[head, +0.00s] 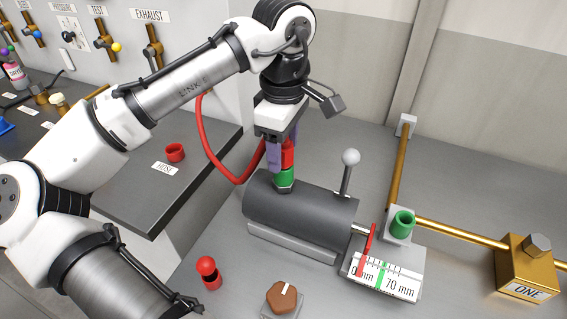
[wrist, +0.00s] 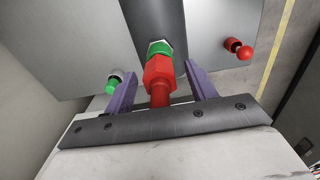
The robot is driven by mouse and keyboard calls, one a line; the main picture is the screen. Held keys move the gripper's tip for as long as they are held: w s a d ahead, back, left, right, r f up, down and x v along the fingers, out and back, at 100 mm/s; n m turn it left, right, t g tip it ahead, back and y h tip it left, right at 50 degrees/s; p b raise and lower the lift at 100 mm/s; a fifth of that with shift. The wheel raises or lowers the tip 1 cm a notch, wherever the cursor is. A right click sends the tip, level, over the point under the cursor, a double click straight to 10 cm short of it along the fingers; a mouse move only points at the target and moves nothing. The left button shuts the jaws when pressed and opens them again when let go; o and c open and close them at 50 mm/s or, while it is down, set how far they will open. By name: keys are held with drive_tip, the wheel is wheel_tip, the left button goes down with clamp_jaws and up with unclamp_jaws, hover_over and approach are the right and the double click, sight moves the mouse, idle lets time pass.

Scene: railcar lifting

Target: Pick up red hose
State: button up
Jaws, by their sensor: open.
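The red hose (head: 213,158) hangs in a loop from behind my arm and rises to its red end fitting (head: 288,152). That fitting stands upright on the green port (head: 284,179) on top of the dark grey cylinder (head: 300,212). My gripper (head: 280,160) points down over it with purple fingers on either side. In the wrist view the red end fitting (wrist: 158,75) lies between the open fingers of my gripper (wrist: 158,82), with gaps visible on both sides. The fitting meets the green port (wrist: 160,47) there.
A lever with a white ball (head: 351,157) rises from the cylinder. A gauge plate (head: 385,278), green port (head: 402,222) and brass pipe (head: 455,232) lie right. A red knob (head: 208,272) and brown knob (head: 284,298) stand in front. A red cup (head: 175,152) is by the HOSE label.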

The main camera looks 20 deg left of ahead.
drive_tip(key=shift+f, duration=0.25)
drive_tip(key=c, duration=1.2)
drive_tip(key=shift+o, duration=0.2)
